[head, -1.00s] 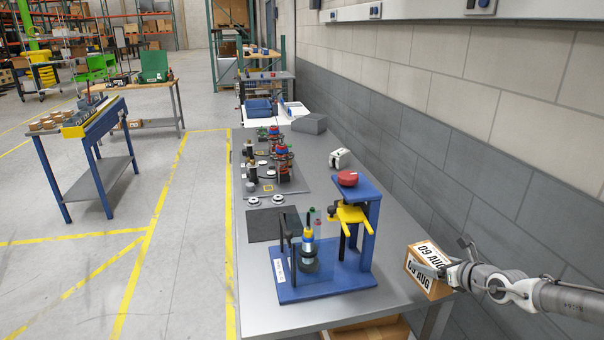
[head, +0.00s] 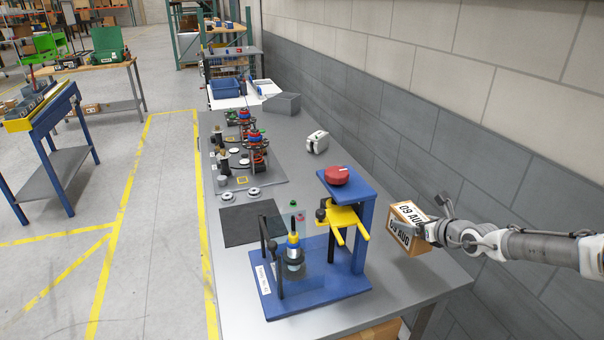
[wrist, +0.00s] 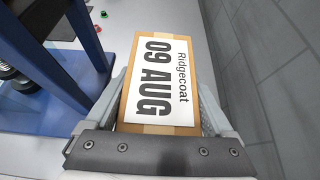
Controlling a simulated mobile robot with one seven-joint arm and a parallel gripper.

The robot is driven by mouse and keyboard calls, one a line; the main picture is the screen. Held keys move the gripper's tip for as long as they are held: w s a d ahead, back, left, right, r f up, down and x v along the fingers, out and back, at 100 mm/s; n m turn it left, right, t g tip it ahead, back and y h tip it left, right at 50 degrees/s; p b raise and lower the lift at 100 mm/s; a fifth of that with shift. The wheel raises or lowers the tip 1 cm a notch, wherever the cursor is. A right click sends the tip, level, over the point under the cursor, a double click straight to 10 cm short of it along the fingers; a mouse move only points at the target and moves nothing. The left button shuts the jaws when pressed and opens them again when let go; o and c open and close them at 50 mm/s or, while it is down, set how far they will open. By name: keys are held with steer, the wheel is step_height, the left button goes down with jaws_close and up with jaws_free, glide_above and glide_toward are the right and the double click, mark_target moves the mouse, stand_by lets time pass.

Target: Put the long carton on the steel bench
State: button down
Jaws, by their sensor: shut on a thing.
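The long carton (head: 407,229) is a brown box with a white label reading "09 AUG". My gripper (head: 428,228) is shut on it at the right of the head view. In the wrist view the carton (wrist: 161,80) lies lengthwise between the two fingers (wrist: 165,112), its label also reading "Ridgecoat". The steel bench (head: 402,290) is the long grey top running away along the wall. In the head view the carton appears over the bench's right part, beside the blue fixture. I cannot tell whether its underside touches the bench.
A blue fixture (head: 350,281) with a yellow fork and red knob stands just left of the carton. A grey wall (head: 500,190) runs close on the right. Small assemblies (head: 255,150), a white device (head: 317,142) and a grey block (head: 282,103) stand farther back. Bare bench lies around the white device.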

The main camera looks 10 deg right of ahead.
steer(key=shift+f+b, duration=0.55)
steer(key=shift+f, duration=4.35)
jaws_free()
steer(key=shift+f, duration=0.15)
steer(key=p+v, duration=0.2)
steer(key=v, duration=1)
